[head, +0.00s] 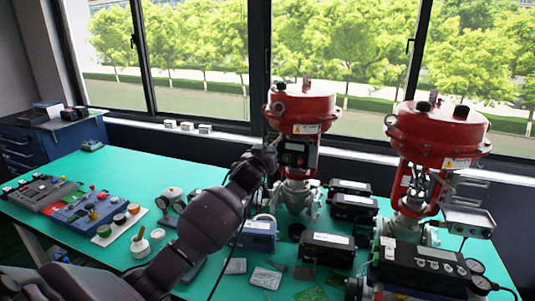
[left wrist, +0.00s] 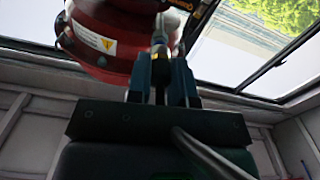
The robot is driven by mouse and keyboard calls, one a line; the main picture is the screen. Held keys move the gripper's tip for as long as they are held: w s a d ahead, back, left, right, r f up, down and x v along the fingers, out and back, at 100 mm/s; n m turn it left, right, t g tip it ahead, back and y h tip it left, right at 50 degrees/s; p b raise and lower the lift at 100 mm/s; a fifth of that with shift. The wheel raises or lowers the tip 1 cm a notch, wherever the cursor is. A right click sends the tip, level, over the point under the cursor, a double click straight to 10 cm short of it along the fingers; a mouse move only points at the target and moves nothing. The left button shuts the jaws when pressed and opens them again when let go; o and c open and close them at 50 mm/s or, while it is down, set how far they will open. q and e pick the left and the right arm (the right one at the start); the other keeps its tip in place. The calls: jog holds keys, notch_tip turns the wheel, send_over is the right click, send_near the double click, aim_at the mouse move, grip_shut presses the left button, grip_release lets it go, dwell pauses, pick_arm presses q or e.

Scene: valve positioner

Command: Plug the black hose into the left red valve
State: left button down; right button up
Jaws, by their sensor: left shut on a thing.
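The left red valve (head: 301,107) stands on the green table, with a dark positioner box (head: 295,153) on its front. My left gripper (head: 268,157) is up beside that box, at the valve's left side. In the left wrist view my left gripper (left wrist: 161,82) is shut on the end of the black hose (left wrist: 160,73). A metallic fitting (left wrist: 158,38) lies just beyond the fingertips, in front of the red valve body (left wrist: 108,35). I cannot tell whether the hose end is seated in it. A thin dark line, likely the hose, hangs below my arm. My right gripper is not seen.
A second red valve (head: 438,130) stands at the right. Several dark boxes, one of them a box (head: 327,248), and small parts crowd the table (head: 140,178) around the valves. Windows are close behind. Control panels (head: 85,208) lie at the left.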

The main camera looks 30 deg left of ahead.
pick_arm(q)
jog(key=shift+w, duration=0.15)
jog(key=shift+w+a, duration=0.1)
jog(key=shift+w, duration=0.15)
jog(key=c, duration=0.9)
grip_release()
jog(key=shift+c, duration=0.2)
jog(key=v, duration=1)
jog(key=shift+s, duration=0.4)
